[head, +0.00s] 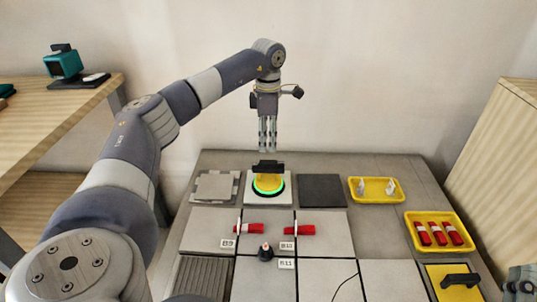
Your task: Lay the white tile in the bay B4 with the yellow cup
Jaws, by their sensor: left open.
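The yellow cup (268,183) has a black handle on top and a glowing green ring around its base. It sits on a white tile (283,199) in the back row of the table. My left gripper (267,149) is open and points straight down above the cup's handle, with a small gap between. It holds nothing.
Pale tiles (324,246) with red wedges (299,230) lie in front of the cup. A dark square (322,190) is right of it, grey tiles (215,187) left. Yellow trays hold white clips (376,200) and red wedges (464,246).

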